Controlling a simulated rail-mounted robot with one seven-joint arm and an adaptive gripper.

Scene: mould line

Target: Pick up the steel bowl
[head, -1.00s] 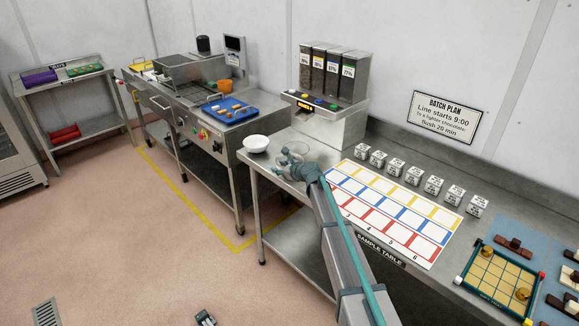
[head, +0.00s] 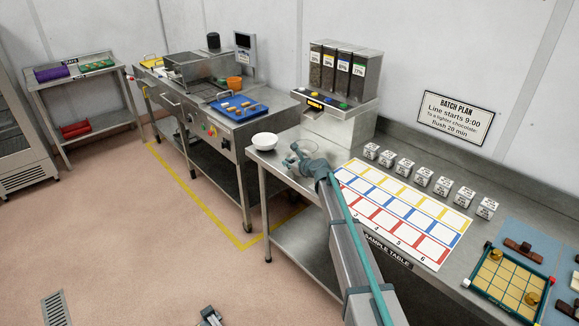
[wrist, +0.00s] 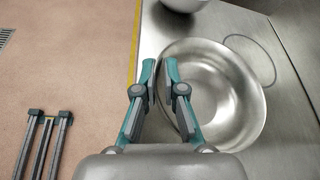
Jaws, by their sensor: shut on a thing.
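The steel bowl (wrist: 228,100) is a shiny, round, empty bowl in the wrist view, at the edge of the steel sample table. My gripper (wrist: 160,68) is shut on its left rim, with one finger on the inner side and the other outside. I cannot tell whether the bowl touches the table. In the head view my gripper (head: 294,158) is over the table's left end, and the bowl there is small and partly hidden by it.
A dispenser (head: 340,95) stands behind. A coloured grid sheet (head: 400,212) and several labelled cubes (head: 422,177) lie to the right. A thin ring outline (wrist: 250,60) marks the tabletop beside the steel bowl.

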